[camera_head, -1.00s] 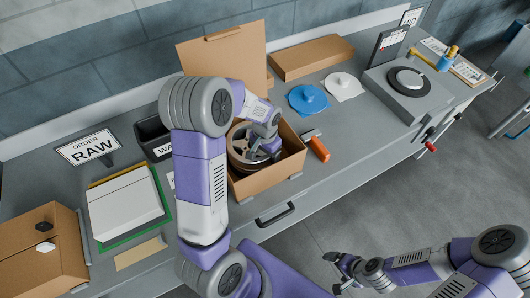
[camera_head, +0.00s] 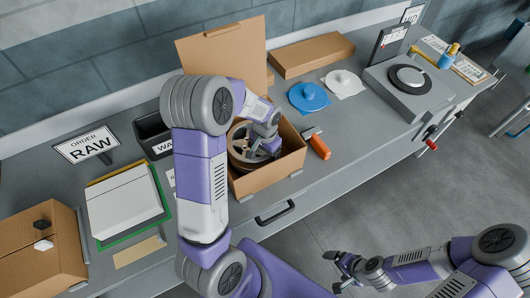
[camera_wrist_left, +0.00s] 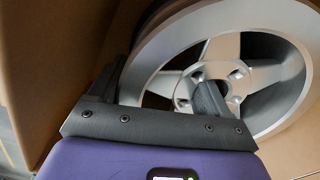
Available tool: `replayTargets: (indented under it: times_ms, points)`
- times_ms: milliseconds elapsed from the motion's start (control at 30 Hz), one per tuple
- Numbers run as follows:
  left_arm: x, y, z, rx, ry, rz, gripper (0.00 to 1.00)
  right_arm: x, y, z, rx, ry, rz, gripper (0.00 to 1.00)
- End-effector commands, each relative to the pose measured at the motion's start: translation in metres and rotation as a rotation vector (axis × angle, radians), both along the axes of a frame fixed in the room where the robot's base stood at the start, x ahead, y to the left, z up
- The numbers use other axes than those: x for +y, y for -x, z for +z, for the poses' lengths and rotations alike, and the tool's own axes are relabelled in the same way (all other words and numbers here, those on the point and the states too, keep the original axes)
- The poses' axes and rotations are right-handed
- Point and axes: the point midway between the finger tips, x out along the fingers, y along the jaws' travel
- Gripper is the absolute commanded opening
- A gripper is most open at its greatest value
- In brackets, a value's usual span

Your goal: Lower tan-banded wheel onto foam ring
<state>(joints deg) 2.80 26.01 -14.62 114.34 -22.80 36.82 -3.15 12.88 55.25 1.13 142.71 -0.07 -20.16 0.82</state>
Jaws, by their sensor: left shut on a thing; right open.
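The tan-banded wheel (camera_head: 239,146) is inside the open cardboard box (camera_head: 268,178), partly hidden by my left arm and gripper. In the left wrist view the silver spoked wheel (camera_wrist_left: 172,50) fills the upper right, with box walls around it. My left gripper (camera_head: 268,149) is shut on the wheel; in the left wrist view its fingers (camera_wrist_left: 160,90) straddle the wheel's rim, one finger inside near the spokes. The foam ring cannot be seen, and whether the wheel touches anything beneath it is hidden. My right gripper (camera_head: 337,270) is open and empty, out over the floor in front of the bench.
An orange-handled tool (camera_head: 319,147) lies just right of the box. Blue (camera_head: 308,96) and white (camera_head: 342,79) lidded discs sit behind it. The box's raised flap (camera_head: 228,61) stands at the back. A black bin (camera_head: 153,137) and a white stack (camera_head: 125,205) are to the left.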

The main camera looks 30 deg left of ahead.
Motion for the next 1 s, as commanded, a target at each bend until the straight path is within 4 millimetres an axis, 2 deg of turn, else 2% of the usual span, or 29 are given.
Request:
replayTargets:
  times_ms: [267,300,433,1000]
  points:
    - [0.0003,-0.0008,-0.0047,-0.003,-0.001,0.0,0.1,0.0,0.0001,-0.0043,0.0,0.0,0.0,0.94]
    - [0.0003,-0.0008,-0.0046,-0.003,-0.001,0.0,0.81,0.0001,0.0001,-0.0041,0.0,0.0,0.0,0.94]
    - [0.0003,-0.0006,-0.0043,-0.002,-0.001,0.0,1.0,0.0,0.0001,-0.0037,0.0,0.0,0.0,0.94]
    - [0.0001,0.0002,-0.0046,0.001,0.0,0.0,1.0,0.0,0.0,-0.0033,0.0,0.0,0.0,0.94]
